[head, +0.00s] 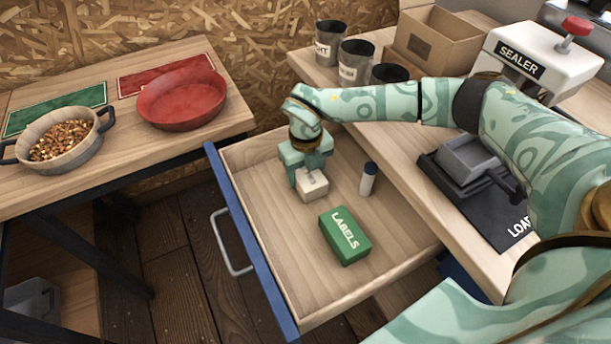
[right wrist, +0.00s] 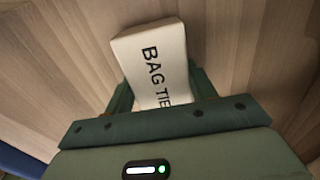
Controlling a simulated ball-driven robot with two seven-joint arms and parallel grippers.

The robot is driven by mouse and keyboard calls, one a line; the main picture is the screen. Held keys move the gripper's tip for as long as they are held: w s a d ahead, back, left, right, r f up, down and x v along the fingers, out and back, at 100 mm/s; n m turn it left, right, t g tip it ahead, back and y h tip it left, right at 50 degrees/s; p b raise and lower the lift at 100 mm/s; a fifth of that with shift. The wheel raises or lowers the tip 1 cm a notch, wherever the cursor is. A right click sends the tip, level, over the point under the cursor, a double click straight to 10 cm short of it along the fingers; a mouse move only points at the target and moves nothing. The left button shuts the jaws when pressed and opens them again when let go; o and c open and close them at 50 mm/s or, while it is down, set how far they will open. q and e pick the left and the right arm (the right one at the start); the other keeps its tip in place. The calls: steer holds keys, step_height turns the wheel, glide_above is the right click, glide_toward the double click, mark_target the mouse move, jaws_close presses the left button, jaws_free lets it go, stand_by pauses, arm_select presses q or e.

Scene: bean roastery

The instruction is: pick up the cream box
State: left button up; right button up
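The cream box (head: 314,189), lettered BAG TIES, is in the open wooden drawer, near its back left part. In the right wrist view the cream box (right wrist: 152,58) lies between the two fingers, its lower end hidden by the gripper's body. My right gripper (head: 311,176) reaches down over the box from above. In the right wrist view the fingers of my right gripper (right wrist: 161,92) lie close against both sides of the box, and it looks shut on it. I cannot tell whether the box is clear of the drawer floor. My left gripper is not in view.
In the drawer (head: 270,238), a green LABELS box (head: 345,236) lies in front and a small white bottle with a dark cap (head: 368,180) stands to the right. The drawer's blue front is at left. The LOAD mat and sealer (head: 525,60) are on the right bench.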

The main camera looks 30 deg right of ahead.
steer(key=c, duration=0.4)
steer(key=shift+o, duration=0.2)
